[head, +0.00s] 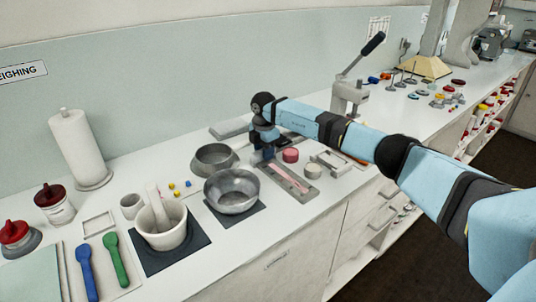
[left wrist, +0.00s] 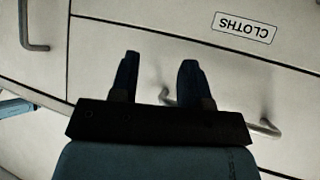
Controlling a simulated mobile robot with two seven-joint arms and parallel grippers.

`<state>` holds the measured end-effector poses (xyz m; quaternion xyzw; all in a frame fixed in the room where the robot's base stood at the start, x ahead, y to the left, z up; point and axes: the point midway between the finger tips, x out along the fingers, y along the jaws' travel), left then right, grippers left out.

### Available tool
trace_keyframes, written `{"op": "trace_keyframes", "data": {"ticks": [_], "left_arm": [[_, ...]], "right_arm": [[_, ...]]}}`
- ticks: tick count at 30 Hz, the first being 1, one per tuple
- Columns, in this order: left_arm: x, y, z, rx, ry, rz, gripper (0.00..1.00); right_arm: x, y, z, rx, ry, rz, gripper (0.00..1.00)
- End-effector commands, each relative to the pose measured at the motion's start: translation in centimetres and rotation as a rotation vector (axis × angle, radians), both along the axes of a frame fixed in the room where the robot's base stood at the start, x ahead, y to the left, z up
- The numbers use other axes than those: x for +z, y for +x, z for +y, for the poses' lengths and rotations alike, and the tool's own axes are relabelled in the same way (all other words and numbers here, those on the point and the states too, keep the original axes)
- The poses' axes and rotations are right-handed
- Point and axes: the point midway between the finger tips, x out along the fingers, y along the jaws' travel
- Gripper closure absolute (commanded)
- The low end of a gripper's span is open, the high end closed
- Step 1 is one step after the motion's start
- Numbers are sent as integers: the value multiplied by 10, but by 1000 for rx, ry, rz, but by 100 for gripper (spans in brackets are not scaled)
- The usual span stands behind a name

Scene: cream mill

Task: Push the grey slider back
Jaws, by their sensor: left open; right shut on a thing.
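A long grey track (head: 296,188) with a pink strip along it lies on the white counter, right of the metal bowl. My right gripper (head: 264,154) points down at the far end of this track. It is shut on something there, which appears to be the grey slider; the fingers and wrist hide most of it. My left gripper (left wrist: 158,78) is open and empty in the left wrist view, in front of the white drawer fronts. It is not seen in the head view.
A metal bowl (head: 232,190) on a dark mat and a grey dish (head: 213,158) stand left of the track. Pink round pots (head: 290,155) and a pale frame (head: 331,163) lie close on its right. A lever press (head: 350,92) stands farther back.

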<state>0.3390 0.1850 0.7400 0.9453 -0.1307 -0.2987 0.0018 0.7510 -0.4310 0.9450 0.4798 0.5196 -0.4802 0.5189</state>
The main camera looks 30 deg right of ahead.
Motion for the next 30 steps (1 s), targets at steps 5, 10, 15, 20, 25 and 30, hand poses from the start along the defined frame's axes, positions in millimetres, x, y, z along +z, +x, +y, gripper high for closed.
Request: {"op": "trace_keyframes", "data": {"ticks": [5, 10, 15, 20, 25, 30], "left_arm": [[-4, -6, -2, -2, -3, 12, 57], [-3, -6, -1, -3, -1, 9, 57], [-2, -5, 1, -8, 6, 5, 57], [-2, -4, 3, -11, 12, 3, 57], [-1, -3, 3, -11, 13, 1, 57], [0, -2, 2, -8, 8, 0, 57]], "right_arm": [[0, 6, 1, -1, 0, -1, 100], [0, 7, 0, -1, 0, -3, 100], [1, 8, 0, -1, -1, -6, 100], [1, 8, 0, -1, 0, -5, 40], [0, 7, 0, -1, 0, -3, 40], [5, 7, 0, 0, 0, -3, 40]]}}
